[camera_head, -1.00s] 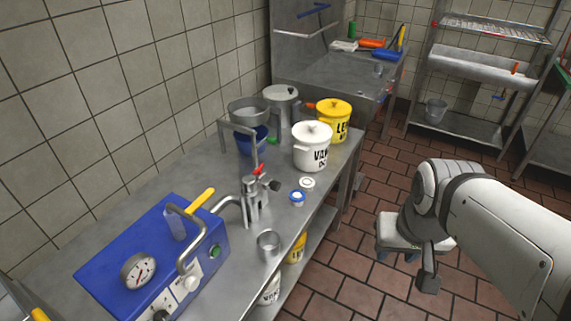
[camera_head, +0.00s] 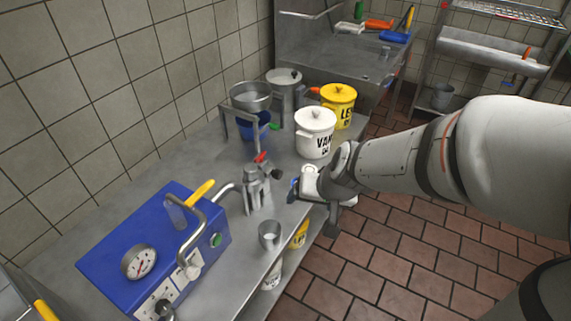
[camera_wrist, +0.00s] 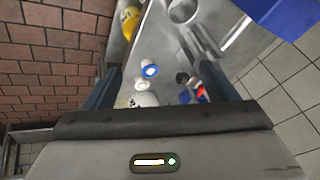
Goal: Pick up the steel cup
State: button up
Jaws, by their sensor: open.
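The steel cup (camera_head: 269,235) stands upright near the front edge of the steel table, right of the blue machine. It also shows at the top of the wrist view (camera_wrist: 183,10), cut by the frame edge. My gripper (camera_wrist: 160,85) is open with nothing between its fingers. In the head view my gripper (camera_head: 302,190) is over the table's front edge, behind and to the right of the cup, apart from it. Its fingers are partly hidden by my wrist there.
The blue machine (camera_head: 150,235) with gauge and bent pipe stands left of the cup. A metal nozzle fixture (camera_head: 257,185) is behind it. A white pot (camera_head: 315,133) and yellow pot (camera_head: 339,100) stand farther back.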

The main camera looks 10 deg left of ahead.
jog(key=shift+o, duration=0.5)
jog(key=w+a+f+t, duration=0.1)
jog(key=a+f, duration=0.7)
jog(key=a, duration=0.1)
jog(key=shift+w+f+m+h+p, duration=0.2)
jog(key=shift+w+m+h+p, duration=0.1)
jog(key=shift+w+h+p, duration=0.15)
jog(key=t+h, duration=0.1)
jog(key=h, duration=0.1)
send_near(272, 233)
jog(key=shift+s+r, duration=0.25)
jog(key=shift+r, duration=0.85)
jog(key=shift+s+f+h+p, duration=0.1)
jog(key=shift+f+h+p, duration=0.15)
jog(key=shift+f+p, duration=0.1)
jog(key=shift+f, duration=0.35)
jog(key=b+x, duration=0.1)
jog(key=x, duration=0.2)
jog(key=b+x, duration=0.1)
jog(key=x, duration=0.3)
jog(key=shift+w+a+f, duration=0.2)
jog(key=shift+a, duration=0.05)
jog(key=shift+c, duration=0.5)
jog(key=c, duration=1)
jog(key=shift+r, duration=0.1)
